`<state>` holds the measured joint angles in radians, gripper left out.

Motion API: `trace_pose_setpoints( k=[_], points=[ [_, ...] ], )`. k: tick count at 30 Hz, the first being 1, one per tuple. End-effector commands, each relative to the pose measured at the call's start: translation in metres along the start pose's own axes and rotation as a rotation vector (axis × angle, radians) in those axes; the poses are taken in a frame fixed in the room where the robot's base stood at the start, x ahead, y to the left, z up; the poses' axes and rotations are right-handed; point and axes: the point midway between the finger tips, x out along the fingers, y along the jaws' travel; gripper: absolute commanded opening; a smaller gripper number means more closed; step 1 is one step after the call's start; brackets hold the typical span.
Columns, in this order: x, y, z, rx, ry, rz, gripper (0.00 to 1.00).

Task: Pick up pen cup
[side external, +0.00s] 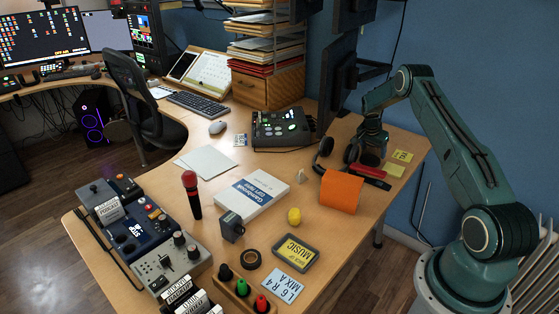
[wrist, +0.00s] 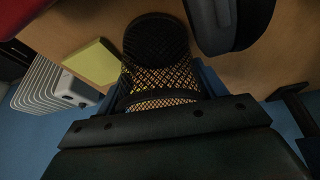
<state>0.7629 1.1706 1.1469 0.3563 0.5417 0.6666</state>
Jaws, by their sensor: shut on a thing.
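The pen cup (wrist: 158,75) is a black mesh cup in the middle of the wrist view, with a dark rounded end pointing away from me. My gripper (wrist: 163,88) is shut on it, with a finger along each side. In the side external view my gripper (side external: 371,152) is low over the back right of the table, behind the headphones. I cannot make out the cup there, nor tell whether it touches the table.
Black headphones (side external: 325,148) are close beside the gripper; an ear cup shows in the wrist view (wrist: 228,25). Yellow notes (side external: 403,156) lie to the right, and a red object (side external: 368,172) and an orange sheet (side external: 340,192) in front. A monitor (side external: 338,80) stands behind.

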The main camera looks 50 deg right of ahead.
Motion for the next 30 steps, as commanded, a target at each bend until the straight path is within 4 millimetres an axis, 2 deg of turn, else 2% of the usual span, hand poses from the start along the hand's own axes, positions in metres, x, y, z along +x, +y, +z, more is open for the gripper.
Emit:
trace_pose_setpoints(
  k=[8,24,30],
  points=[
    [-0.032,-0.001,-0.014,0.001,0.003,-0.003,0.46],
    [-0.136,-0.001,-0.056,0.001,0.003,-0.003,0.46],
    [-0.163,-0.001,-0.068,0.001,0.002,-0.002,0.46]
  ],
)
